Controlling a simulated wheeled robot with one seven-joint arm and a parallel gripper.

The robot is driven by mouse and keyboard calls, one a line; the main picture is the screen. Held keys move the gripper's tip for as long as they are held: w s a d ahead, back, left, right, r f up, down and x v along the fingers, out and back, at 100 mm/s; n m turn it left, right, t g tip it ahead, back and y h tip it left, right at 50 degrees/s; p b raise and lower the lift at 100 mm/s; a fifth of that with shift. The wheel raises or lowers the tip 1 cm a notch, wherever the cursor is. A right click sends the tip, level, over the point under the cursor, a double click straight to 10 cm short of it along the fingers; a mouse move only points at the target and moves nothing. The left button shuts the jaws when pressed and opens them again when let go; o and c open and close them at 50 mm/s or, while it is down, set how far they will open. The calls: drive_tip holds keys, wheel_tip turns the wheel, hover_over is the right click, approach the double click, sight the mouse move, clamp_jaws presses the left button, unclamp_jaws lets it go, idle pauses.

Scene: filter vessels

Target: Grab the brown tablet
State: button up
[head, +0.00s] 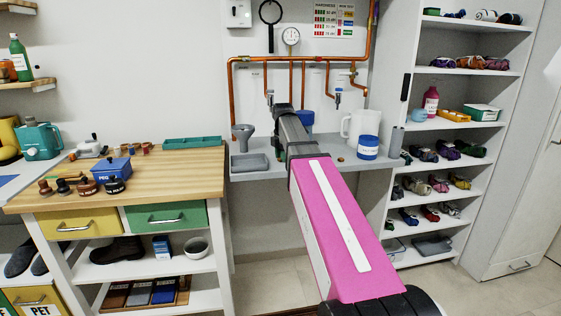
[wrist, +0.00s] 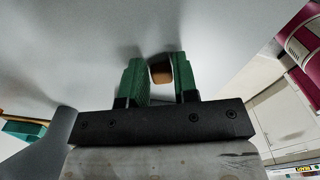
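The brown tablet (wrist: 161,73) shows in the wrist view as a small rounded block between the green fingers of my gripper (wrist: 160,80). The fingers stand close together, one on each side of it, and it nearly fills the gap. My gripper looks shut on it. Dark shadows by the fingertips lie on a plain grey surface close behind. In the head view my dark forearm and pink arm link hide the fingertips and the held tablet.
A grey wall shelf (head: 372,165) carries a grey funnel (head: 242,136), a grey tray (head: 250,163), a white jug (head: 361,124) and a blue-and-white jar (head: 368,147). Copper pipes (head: 232,95) run above it. A wooden workbench (head: 190,168) stands left and a white shelf unit (head: 455,134) right.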

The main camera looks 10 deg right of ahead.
clamp_jaws()
drive_tip(key=shift+r, duration=0.1)
